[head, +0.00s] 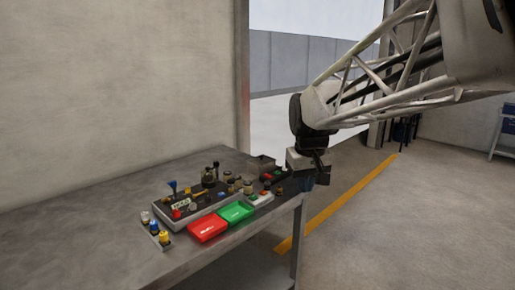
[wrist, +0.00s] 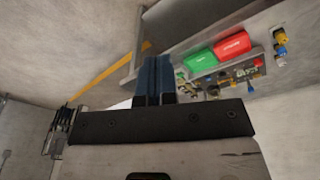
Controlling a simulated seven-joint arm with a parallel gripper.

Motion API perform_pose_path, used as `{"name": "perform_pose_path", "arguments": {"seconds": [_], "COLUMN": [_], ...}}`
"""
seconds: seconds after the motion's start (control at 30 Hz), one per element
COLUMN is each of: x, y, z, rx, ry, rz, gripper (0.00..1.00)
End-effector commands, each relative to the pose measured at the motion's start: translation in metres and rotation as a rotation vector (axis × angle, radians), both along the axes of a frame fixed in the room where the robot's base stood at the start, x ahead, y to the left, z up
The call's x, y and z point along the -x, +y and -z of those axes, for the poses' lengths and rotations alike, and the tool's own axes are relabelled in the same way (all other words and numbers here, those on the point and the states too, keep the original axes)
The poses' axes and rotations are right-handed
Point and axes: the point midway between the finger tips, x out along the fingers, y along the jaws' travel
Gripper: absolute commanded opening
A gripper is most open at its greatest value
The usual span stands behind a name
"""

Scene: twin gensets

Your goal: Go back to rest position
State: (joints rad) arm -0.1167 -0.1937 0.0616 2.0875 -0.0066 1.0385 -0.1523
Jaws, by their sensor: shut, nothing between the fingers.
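My gripper (head: 310,180) is at the right end of the workbench in the head view, close to the bench edge and pointing down. In the wrist view its two blue fingers (wrist: 153,75) are together with nothing between them. The panel with knobs, levers and buttons (head: 190,217) lies on the bench to the left of my gripper. It also shows in the wrist view (wrist: 238,73) beyond the fingers. My gripper appears apart from the panel.
A small block with several coloured knobs (head: 156,231) is at the left. The grey bench (head: 110,215) stands beside a wall. Open floor with a yellow line (head: 340,205) lies to the right.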

Motion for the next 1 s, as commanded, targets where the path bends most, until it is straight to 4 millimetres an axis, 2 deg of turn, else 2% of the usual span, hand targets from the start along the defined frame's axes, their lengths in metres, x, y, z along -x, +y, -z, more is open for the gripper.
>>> {"name": "perform_pose_path", "arguments": {"seconds": [0.1,0.47,0.8,1.0], "x": [0.031,0.117,0.197,0.237], "y": [-0.011,-0.038,-0.057,-0.064], "z": [0.004,0.025,0.057,0.077], "rx": [-0.003,-0.014,-0.024,-0.03], "ry": [-0.01,-0.037,-0.062,-0.075], "rz": [0.03,0.124,0.212,0.257], "gripper": [0.0,0.0,0.0,0.0]}}
